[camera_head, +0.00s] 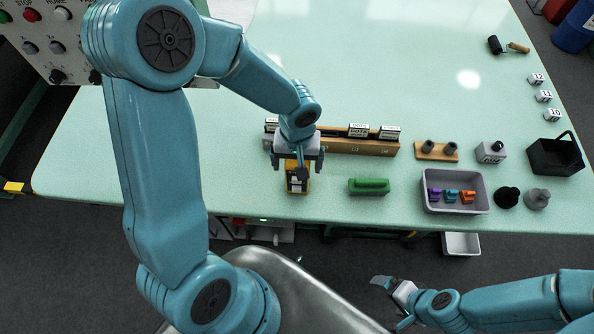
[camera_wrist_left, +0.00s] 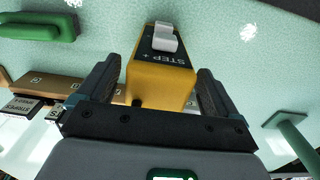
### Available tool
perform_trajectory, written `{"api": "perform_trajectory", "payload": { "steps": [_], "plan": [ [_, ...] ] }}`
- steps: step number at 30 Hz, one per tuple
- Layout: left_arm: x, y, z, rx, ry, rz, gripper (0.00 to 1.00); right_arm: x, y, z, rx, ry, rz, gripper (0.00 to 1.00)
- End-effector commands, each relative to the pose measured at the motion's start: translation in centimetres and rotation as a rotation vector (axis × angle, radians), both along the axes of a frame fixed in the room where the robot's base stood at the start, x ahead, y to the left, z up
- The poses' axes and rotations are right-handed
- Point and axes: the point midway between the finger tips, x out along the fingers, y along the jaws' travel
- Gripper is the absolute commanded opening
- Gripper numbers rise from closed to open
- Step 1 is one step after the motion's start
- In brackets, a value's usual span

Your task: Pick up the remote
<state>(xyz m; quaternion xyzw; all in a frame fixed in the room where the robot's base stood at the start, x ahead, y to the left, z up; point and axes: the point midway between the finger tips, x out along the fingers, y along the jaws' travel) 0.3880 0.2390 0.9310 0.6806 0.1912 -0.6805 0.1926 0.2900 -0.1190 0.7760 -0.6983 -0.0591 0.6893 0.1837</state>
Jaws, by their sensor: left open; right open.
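The yellow remote (camera_head: 305,184) with white switches stands near the table's front edge, below my left gripper (camera_head: 298,160). In the left wrist view the remote (camera_wrist_left: 160,82) shows "STEP" lettering and lies between the two dark fingers of my left gripper (camera_wrist_left: 159,72). These fingers are open, one on each side; a gap shows on the right, and contact on the left is hard to tell. My right gripper (camera_head: 391,303) is open and empty, in front of the table at the lower right.
A wooden rack (camera_head: 358,147) with labelled blocks stands just behind the remote. A green handled block (camera_head: 369,186) lies to its right. A grey tray (camera_head: 482,207) with coloured pieces and a black basket (camera_head: 553,158) stand further right. The table's back is mostly clear.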

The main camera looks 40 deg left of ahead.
Motion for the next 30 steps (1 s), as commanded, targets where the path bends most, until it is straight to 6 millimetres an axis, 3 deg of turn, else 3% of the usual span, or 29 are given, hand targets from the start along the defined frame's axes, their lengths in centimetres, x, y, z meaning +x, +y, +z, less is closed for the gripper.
{"api": "perform_trajectory", "payload": {
  "steps": [4, 12, 23, 26, 30],
  "plan": [
    [0.0, 0.0, 0.0, 0.0, 0.0, 0.0, 0.9, 0.0, 0.0, 0.0, 0.0, 0.0, 0.0, 0.98],
    [0.0, 0.0, 0.0, 0.0, 0.0, 0.001, 0.04, 0.0, 0.0, 0.0, 0.0, 0.0, 0.0, 0.98],
    [0.1, 0.1, 0.9, 0.002, -0.003, 0.003, 0.04, 0.0, 0.0, 0.0, 0.0, 0.0, 0.0, 0.98],
    [0.1, 0.1, 2.2, 0.002, -0.005, 0.003, 0.04, 0.0, 0.0, 0.1, 0.0, 0.0, 0.0, 0.98],
    [0.2, 0.0, 5.4, 0.001, -0.011, 0.003, 0.04, 0.0, 0.0, 0.1, 0.0, 0.0, 0.0, 0.98]
  ]
}}
